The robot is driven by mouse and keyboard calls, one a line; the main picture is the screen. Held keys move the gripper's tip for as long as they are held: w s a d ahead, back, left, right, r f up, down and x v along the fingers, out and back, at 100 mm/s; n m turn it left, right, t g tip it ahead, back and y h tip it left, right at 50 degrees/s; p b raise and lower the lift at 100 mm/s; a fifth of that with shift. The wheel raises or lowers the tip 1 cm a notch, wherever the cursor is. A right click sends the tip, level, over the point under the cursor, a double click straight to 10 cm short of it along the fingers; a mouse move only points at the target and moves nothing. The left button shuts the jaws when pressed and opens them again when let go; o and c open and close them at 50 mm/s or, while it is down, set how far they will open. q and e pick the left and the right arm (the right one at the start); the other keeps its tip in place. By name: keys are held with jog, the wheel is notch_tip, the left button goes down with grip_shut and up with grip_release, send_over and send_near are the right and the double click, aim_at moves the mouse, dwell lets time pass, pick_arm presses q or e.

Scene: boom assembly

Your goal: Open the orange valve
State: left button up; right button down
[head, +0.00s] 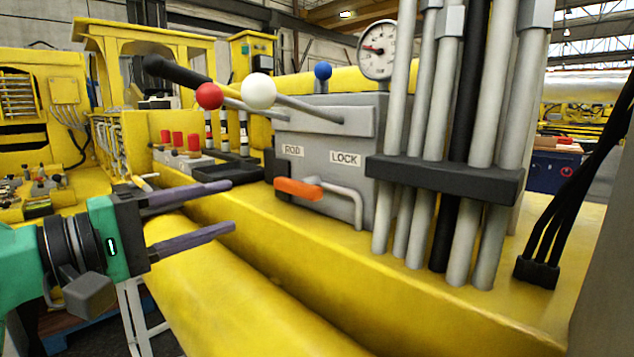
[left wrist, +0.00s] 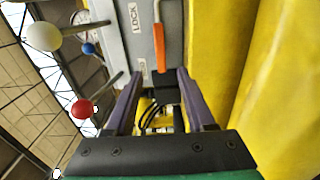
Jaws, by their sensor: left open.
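The orange valve (head: 299,189) is an orange handle on a bent grey pipe, low on the front of a grey box (head: 330,130) marked ROD and LOCK. In the head view the handle lies roughly level, its orange end to the left. My left gripper (head: 233,205) is open and empty, its two purple fingers pointing right toward the handle, with a gap between them and it. In the left wrist view the orange valve (left wrist: 158,56) shows beyond the fingertips, roughly in line with the space between them. My right gripper is not in view.
Levers with a red ball (head: 209,96), a white ball (head: 258,91) and a blue ball (head: 323,70) rise above the valve. Grey vertical pipes (head: 402,140) with a dark clamp stand to its right. A yellow beam (head: 400,270) runs below.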

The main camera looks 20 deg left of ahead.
pick_arm(q)
jog(key=p, duration=0.3)
send_near(291, 187)
jog(key=w, duration=0.2)
jog(key=p+x, duration=0.1)
jog(key=x, duration=0.2)
jog(key=p+x, duration=0.2)
jog(key=x, duration=0.1)
jog(key=p+x, duration=0.1)
jog(key=x, duration=0.2)
jog(key=shift+s+d+p, duration=0.15)
jog(key=shift+d+p, duration=0.15)
jog(key=shift+p, duration=0.1)
jog(key=shift+d+f, duration=0.1)
jog(key=shift+f, duration=0.1)
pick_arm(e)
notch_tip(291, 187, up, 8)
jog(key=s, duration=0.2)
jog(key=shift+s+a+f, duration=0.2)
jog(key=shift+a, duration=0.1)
pick_arm(q)
grip_shut()
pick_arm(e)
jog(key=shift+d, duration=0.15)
